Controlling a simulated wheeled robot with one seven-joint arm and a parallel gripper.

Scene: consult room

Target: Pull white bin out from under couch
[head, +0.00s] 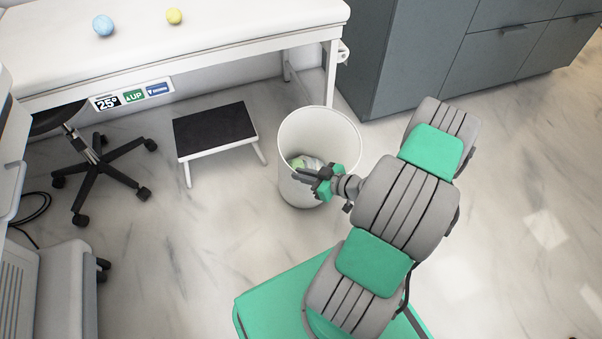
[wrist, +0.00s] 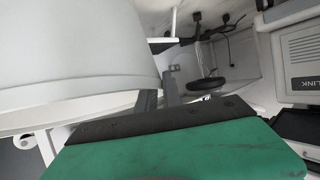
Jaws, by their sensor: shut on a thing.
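The white bin (head: 328,130) stands upright on the floor in front of the couch's right end, with crumpled light and green stuff inside. The white couch (head: 225,25) runs along the back left. My gripper (head: 299,173) reaches the near side of the bin from the right and is shut on its rim. In the wrist view, the bin (wrist: 85,45) fills the upper left and my gripper's fingers (wrist: 160,97) meet its edge. The exact contact is partly hidden.
A black-topped step stool (head: 214,128) stands left of the bin. A wheeled stool base (head: 100,165) is farther left. Grey cabinets (head: 420,50) stand behind to the right. Floor right of my arm is clear.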

